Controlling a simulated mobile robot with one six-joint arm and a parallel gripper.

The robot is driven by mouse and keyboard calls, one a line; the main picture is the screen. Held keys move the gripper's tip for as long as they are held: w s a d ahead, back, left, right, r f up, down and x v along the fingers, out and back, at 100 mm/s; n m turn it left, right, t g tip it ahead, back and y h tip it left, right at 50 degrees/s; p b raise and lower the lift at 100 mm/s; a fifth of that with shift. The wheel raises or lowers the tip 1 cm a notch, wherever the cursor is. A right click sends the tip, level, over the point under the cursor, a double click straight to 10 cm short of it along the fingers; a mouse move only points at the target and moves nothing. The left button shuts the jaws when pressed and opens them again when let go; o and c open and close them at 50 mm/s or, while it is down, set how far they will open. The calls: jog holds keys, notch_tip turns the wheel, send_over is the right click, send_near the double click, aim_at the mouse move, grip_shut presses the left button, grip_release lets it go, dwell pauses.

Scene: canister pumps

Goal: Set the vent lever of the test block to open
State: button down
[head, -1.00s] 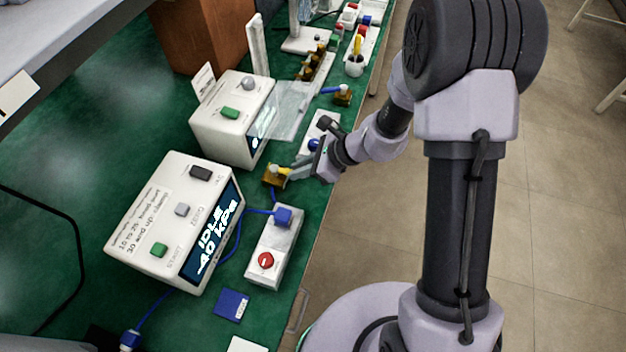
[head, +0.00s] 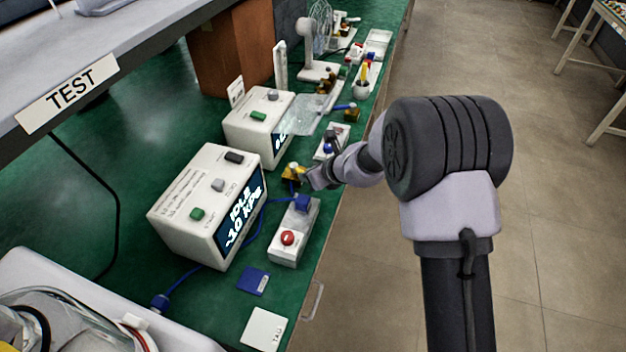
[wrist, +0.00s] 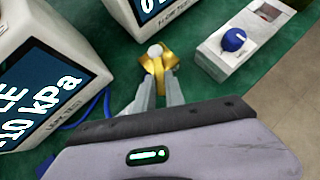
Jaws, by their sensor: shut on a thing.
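In the wrist view the brass block (wrist: 158,66) has a pale round knob (wrist: 155,50) on top. My gripper (wrist: 158,92) reaches in from the near side, its fingers closed on a brass-coloured part that I take to be the vent lever. The fingers hide much of this part, so its exact angle is unclear. In the head view my gripper (head: 304,177) is at the block's right side.
The near tester (head: 207,205) reads IDLE and about -10 kPa. A white box with a red knob (head: 287,238) stands in front. A white box with a blue knob (wrist: 233,40) is close on the right. The far tester (head: 258,118) is behind.

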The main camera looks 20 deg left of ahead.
dwell(0.4)
jog(key=c, duration=1.4)
grip_release()
jog(key=shift+a, duration=0.15)
jog(key=p+v, duration=0.5)
jog(key=v, duration=1.2)
jog(key=shift+s, duration=0.2)
jog(key=shift+d, duration=0.25)
